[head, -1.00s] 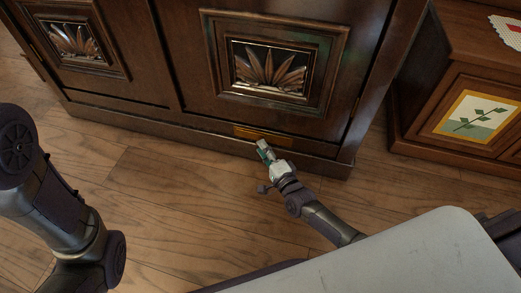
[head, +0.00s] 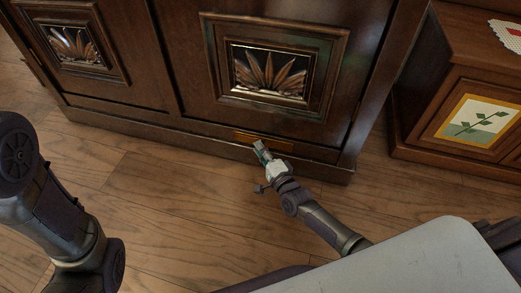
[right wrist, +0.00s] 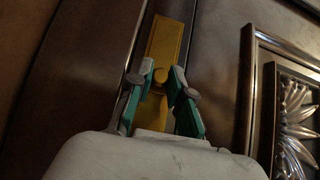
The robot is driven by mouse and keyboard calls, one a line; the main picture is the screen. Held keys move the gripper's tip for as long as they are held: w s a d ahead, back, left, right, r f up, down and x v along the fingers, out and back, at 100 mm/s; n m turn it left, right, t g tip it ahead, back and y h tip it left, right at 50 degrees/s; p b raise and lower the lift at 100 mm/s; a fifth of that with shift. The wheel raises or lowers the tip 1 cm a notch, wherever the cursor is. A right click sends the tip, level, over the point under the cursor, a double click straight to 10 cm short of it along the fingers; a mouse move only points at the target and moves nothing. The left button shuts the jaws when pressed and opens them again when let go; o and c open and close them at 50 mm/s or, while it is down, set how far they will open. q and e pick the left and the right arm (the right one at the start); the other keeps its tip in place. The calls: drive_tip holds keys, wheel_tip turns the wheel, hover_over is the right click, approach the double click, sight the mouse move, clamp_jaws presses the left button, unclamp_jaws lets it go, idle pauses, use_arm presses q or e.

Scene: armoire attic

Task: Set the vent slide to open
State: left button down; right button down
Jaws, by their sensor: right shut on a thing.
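The vent slide is a narrow brass plate (head: 282,145) low on the dark wood armoire, just above its base. The fingers and wrist hide part of the plate. My left arm shows at the left, but its gripper is out of view.
The armoire (head: 190,60) has carved leaf panels (head: 268,72) above the plate. A lower wooden cabinet (head: 420,125) with a plant picture (head: 478,124) stands at the right. The plank floor (head: 160,190) in front is clear.

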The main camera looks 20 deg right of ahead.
drive_tip(key=s+d, duration=0.1)
drive_tip(key=d, duration=0.1)
drive_tip(key=s+d+p, duration=0.1)
drive_tip(key=s+d, duration=0.3)
drive_tip(key=d, duration=0.1)
drive_tip(key=shift+d+f, duration=0.1)
drive_tip(key=shift+d, duration=0.05)
drive_tip(key=c, duration=1.3)
unclamp_jaws()
drive_tip(key=shift+s+d, duration=0.1)
drive_tip(key=shift+d, duration=0.05)
drive_tip(key=shift+c, duration=0.2)
drive_tip(key=s+d, duration=0.2)
drive_tip(key=s, duration=0.9)
drive_tip(key=shift+s, duration=0.4)
drive_tip(key=shift+d, duration=0.1)
